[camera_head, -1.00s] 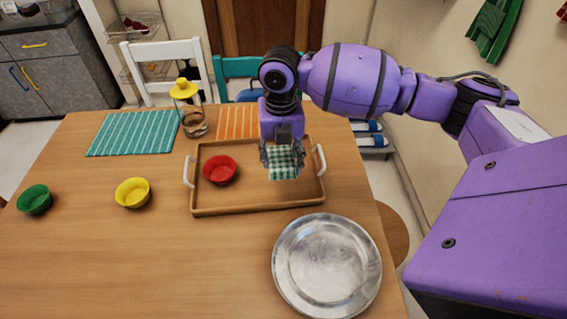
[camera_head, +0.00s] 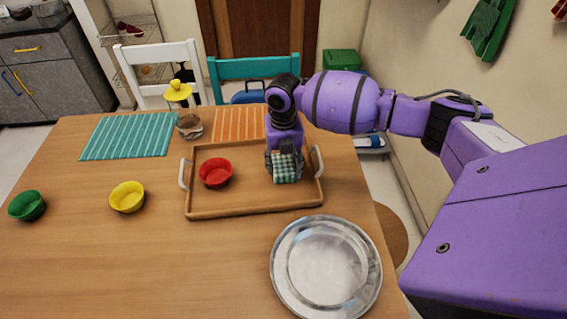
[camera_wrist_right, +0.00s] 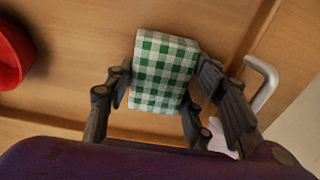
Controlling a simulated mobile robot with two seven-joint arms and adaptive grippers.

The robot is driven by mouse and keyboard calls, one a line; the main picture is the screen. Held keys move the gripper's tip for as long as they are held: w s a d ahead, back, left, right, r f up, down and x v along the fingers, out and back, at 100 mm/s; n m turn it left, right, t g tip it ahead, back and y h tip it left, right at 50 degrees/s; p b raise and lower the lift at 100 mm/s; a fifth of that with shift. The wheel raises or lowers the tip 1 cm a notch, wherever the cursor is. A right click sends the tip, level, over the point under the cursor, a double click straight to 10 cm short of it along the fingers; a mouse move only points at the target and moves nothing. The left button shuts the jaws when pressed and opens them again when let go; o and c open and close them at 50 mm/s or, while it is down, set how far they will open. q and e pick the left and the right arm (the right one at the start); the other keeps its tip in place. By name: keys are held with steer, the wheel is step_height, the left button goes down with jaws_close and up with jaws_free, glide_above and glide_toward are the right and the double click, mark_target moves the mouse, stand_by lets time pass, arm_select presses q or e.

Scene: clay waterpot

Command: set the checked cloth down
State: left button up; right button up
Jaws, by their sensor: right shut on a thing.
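The green and white checked cloth (camera_head: 287,169) is a folded block at the right part of the wooden tray (camera_head: 250,209). My right gripper (camera_head: 285,165) points down over the tray and is shut on the cloth. In the right wrist view the cloth (camera_wrist_right: 164,72) sits between the two fingers of the gripper (camera_wrist_right: 160,95), with the tray floor behind it. I cannot tell whether the cloth touches the tray floor. My left gripper is not in view.
A metal plate (camera_head: 326,268) lies in front of the tray.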

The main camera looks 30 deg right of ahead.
mark_target(283, 164)
steer(key=shift+f, duration=0.2)
steer(key=o, duration=1.1)
steer(key=shift+r, duration=0.15)
step_height(283, 164, up, 12)
steer(key=shift+p, duration=0.3)
steer(key=shift+r, duration=0.15)
